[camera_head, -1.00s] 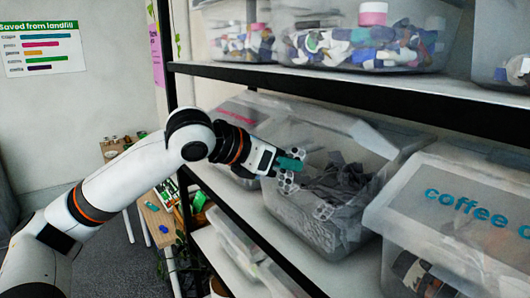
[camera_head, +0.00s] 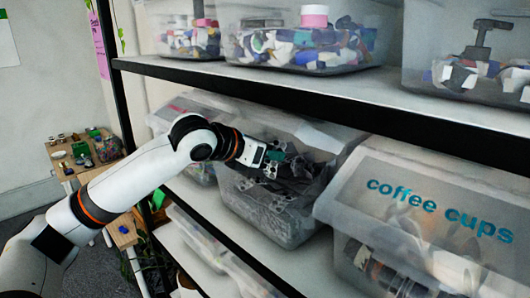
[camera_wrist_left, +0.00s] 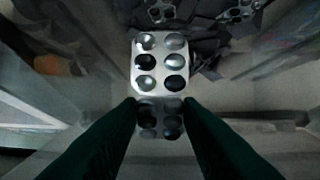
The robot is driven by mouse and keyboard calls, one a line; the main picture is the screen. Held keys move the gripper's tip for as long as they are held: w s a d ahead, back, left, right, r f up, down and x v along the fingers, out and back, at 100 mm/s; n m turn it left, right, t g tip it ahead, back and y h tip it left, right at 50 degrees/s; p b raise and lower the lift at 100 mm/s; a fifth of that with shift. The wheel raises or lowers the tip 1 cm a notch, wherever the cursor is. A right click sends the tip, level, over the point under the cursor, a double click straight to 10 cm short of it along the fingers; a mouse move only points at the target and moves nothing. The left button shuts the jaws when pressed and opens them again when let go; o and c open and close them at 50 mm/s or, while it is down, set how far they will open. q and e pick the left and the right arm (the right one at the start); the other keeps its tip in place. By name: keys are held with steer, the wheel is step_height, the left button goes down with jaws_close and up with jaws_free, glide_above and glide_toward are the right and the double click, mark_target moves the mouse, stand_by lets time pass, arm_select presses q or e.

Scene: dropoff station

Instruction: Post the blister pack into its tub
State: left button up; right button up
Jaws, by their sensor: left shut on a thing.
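My left gripper (camera_head: 276,158) is at the open mouth of a translucent tub (camera_head: 262,217) on the middle shelf. In the left wrist view the gripper (camera_wrist_left: 160,112) is shut on a silver blister pack (camera_wrist_left: 160,62) with two columns of round pockets. The pack points away from the fingers, over the tub's inside. Grey scraps and other blister packs (camera_wrist_left: 238,12) lie in the tub beyond it. In the head view the held pack is hard to tell from the packs behind it. My right gripper is not in view.
A lidded tub marked "coffee cups" (camera_head: 375,187) stands to the right. The upper shelf (camera_head: 330,88) passes above my gripper and carries tubs of mixed caps (camera_head: 310,55). A lower shelf (camera_head: 195,245) holds more tubs. A small table (camera_head: 85,165) stands at the far left.

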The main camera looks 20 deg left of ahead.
arm_select(q)
steer(key=o, duration=1)
steer(key=b+v, duration=0.4)
steer(key=v, duration=0.8)
steer(key=shift+f, duration=0.1)
